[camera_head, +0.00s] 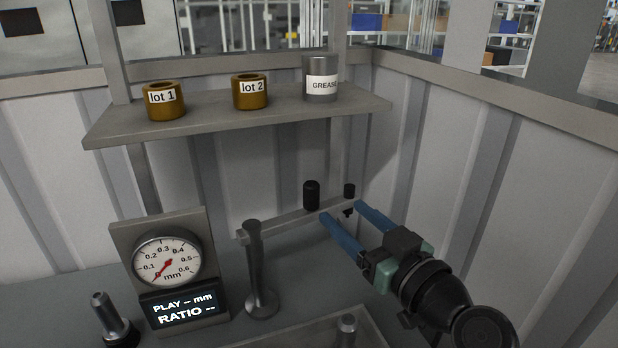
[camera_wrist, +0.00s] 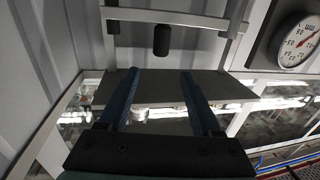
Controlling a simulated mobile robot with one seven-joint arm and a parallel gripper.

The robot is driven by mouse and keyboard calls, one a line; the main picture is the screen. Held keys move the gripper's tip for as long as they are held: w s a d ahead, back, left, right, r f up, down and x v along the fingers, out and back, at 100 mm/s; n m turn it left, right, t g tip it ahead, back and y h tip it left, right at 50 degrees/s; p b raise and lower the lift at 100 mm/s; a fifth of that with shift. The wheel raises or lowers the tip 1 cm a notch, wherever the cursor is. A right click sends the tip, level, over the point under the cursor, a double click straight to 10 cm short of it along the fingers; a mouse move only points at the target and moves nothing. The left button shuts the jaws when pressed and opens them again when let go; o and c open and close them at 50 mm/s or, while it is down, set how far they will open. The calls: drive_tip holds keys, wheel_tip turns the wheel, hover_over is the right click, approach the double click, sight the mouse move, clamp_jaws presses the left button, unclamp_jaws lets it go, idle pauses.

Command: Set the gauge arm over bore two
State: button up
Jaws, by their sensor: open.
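The gauge arm (camera_head: 285,221) is a grey horizontal bar on an upright post (camera_head: 257,270). A black knob (camera_head: 311,195) stands on the bar, and a smaller black piece (camera_head: 349,190) is at its right end. My gripper (camera_head: 342,211) has blue fingers, open and empty, close to the bar's right part. In the wrist view my gripper (camera_wrist: 161,73) shows its fingers apart, with the black knob (camera_wrist: 161,40) beyond the tips and roughly centred between them. The bar (camera_wrist: 175,17) crosses behind it. No bore is clearly visible; contact with the bar cannot be told.
The dial gauge (camera_head: 167,260) stands at left over a display reading PLAY and RATIO with dashes. A metal peg (camera_head: 107,313) is at front left and another (camera_head: 347,327) at front centre. A shelf (camera_head: 208,121) above holds two brass bushings and a grease can (camera_head: 320,80).

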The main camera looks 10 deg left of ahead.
sight(316, 188)
drive_tip(key=p+x, duration=0.2)
drive_tip(key=x, duration=0.9)
drive_tip(key=shift+w+a, duration=0.1)
drive_tip(key=shift+a, duration=0.1)
clamp_jaws()
idle(1.0)
